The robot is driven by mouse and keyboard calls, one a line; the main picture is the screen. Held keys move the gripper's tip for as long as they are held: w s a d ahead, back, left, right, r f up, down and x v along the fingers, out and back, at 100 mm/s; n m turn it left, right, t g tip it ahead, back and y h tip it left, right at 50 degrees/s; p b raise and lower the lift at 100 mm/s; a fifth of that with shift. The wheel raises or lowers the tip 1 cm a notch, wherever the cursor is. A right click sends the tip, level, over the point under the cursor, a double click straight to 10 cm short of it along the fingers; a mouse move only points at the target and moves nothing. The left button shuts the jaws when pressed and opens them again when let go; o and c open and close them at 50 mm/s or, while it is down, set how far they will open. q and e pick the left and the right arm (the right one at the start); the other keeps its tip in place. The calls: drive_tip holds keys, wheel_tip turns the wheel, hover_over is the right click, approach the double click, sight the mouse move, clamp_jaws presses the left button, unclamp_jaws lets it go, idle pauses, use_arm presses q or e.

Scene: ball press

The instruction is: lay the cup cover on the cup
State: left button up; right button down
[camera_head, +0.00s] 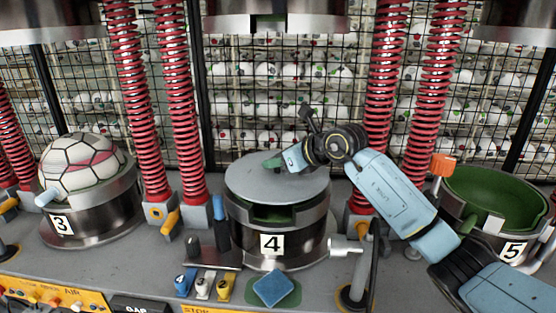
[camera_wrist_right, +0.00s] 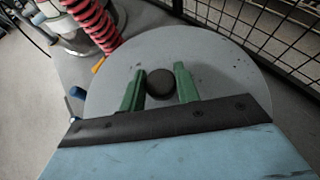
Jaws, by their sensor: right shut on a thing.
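The cup cover is a flat grey disc (camera_head: 250,183) over the cup marked 4 (camera_head: 290,247), a dark metal cup with a green inside showing through the front notch. The cover lines up closely with the rim; I cannot tell whether it rests fully on it. In the right wrist view the cover (camera_wrist_right: 225,75) fills the middle, with a dark round knob (camera_wrist_right: 160,84) at its centre. My right gripper (camera_head: 273,163) has its green fingers (camera_wrist_right: 160,88) on either side of the knob and is shut on it. My left gripper is not in view.
Cup 3 (camera_head: 108,213) at left holds a white ball (camera_head: 80,168). Cup 5 (camera_head: 505,198) at right is open and green inside. Red springs (camera_head: 137,110) stand between the cups, and a wire mesh is behind. Levers (camera_head: 203,284) and a blue pad (camera_head: 273,288) are in front.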

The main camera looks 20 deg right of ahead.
drive_tip(key=shift+f+b, duration=0.6)
drive_tip(key=shift+f, duration=0.25)
drive_tip(key=c, duration=0.9)
unclamp_jaws()
drive_tip(key=shift+c, duration=0.2)
drive_tip(key=shift+f, duration=0.15)
drive_tip(key=b+v, duration=0.1)
drive_tip(key=v, duration=1.2)
drive_tip(key=shift+s+r, duration=0.2)
drive_tip(key=shift+r, duration=0.05)
